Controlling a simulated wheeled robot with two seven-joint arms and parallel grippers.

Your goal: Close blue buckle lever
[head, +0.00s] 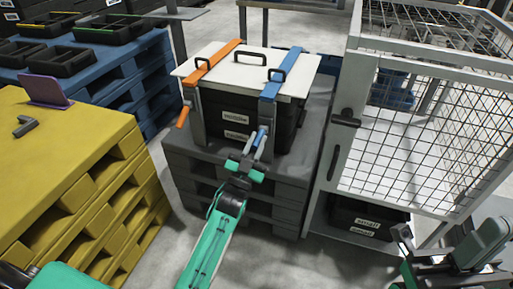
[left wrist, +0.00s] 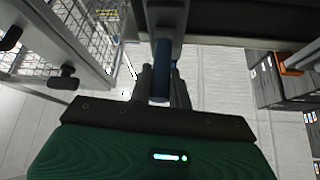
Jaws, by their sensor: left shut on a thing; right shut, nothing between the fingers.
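A black box (head: 236,115) with a white lid (head: 245,70) stands on a dark pallet. A blue strap (head: 283,72) crosses the lid's right side, and its blue buckle lever (head: 262,136) hangs at the front. My left gripper (head: 251,147) is shut on the blue lever, low at the box's front. In the left wrist view the blue lever (left wrist: 161,84) shows between the fingers, which hide part of it. My right gripper (head: 404,243) is shut and empty at the lower right, away from the box.
An orange strap (head: 216,60) with an orange lever (head: 183,117) sits on the box's left side. A mesh cage (head: 352,118) stands close on the right. A yellow pallet stack (head: 75,165) is at left. Open floor lies in front.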

